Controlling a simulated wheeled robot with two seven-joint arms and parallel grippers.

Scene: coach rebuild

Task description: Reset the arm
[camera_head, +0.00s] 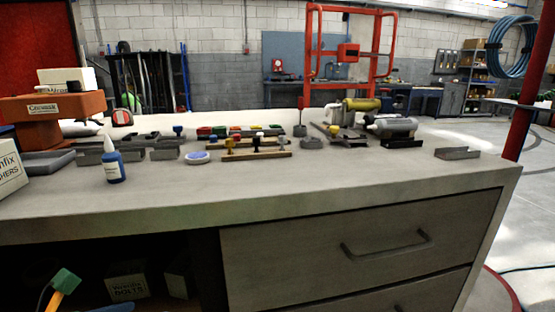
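Neither of my grippers shows in the head view, and I see no part of my arms. Whether the grippers are open or shut is hidden. The grey workbench (300,186) stands in front of me, with no gripper over its top.
On the bench stand a blue bottle (114,168), an orange machine (45,115), a blue-white round tin (198,158), a wooden rack (256,155) and a grey metal bracket (457,153). Below are a closed drawer (300,262) and an open shelf with boxes (127,282). The bench's front strip is mostly clear.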

